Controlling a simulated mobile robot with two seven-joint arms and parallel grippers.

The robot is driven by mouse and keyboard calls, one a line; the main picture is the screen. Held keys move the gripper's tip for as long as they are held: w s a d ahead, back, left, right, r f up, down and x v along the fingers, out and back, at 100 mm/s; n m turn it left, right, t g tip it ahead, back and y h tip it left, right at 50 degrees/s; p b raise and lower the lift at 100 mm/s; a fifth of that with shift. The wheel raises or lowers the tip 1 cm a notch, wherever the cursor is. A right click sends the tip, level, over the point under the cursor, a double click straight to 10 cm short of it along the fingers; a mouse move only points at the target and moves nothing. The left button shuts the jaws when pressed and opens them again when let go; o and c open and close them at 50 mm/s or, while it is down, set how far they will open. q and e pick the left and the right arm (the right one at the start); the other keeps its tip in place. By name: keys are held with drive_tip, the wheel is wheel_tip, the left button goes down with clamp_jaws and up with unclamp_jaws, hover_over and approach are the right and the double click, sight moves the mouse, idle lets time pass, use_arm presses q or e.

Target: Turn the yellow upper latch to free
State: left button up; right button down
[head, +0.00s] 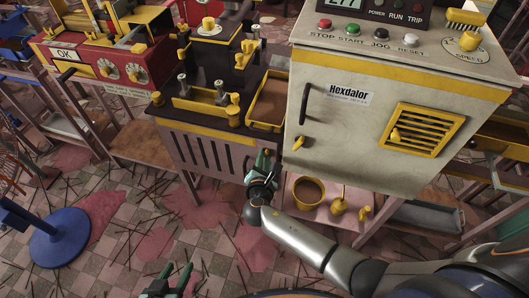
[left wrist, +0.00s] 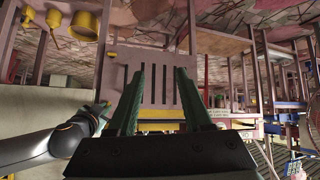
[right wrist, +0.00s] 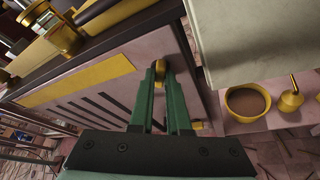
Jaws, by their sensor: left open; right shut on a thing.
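A yellow latch (right wrist: 170,76) sits on the pinkish side panel of the extruder cabinet (right wrist: 128,66) in the right wrist view. My right gripper (right wrist: 163,76) has its green fingers closed around it, hiding part of it. A second yellow piece (right wrist: 197,126) shows lower on the same panel, partly behind the fingers. In the head view, my right gripper (head: 264,160) is at the cabinet's right side, and the held latch is hidden. My left gripper (head: 178,278) is low at the bottom edge, open and empty; its parted fingers also show in the left wrist view (left wrist: 156,75).
The cream Hexdalor cabinet (head: 360,135) stands close on the right of my right gripper. A low shelf below it holds a yellow bowl (head: 308,190) and small yellow parts (head: 339,205). A blue round stand (head: 60,238) is at left. Sticks litter the tiled floor.

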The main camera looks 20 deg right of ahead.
use_arm(q)
drive_tip(key=shift+s+a+r+p, duration=0.25)
drive_tip(key=shift+a+p, duration=0.15)
drive_tip(key=shift+p, duration=0.1)
use_arm(e)
drive_tip(key=shift+r+n+g+h, duration=0.1)
drive_tip(key=shift+n+g+h, duration=0.2)
drive_tip(key=shift+n, duration=0.2)
use_arm(q)
drive_tip(key=shift+a, duration=0.1)
use_arm(e)
drive_tip(key=c, duration=0.9)
unclamp_jaws()
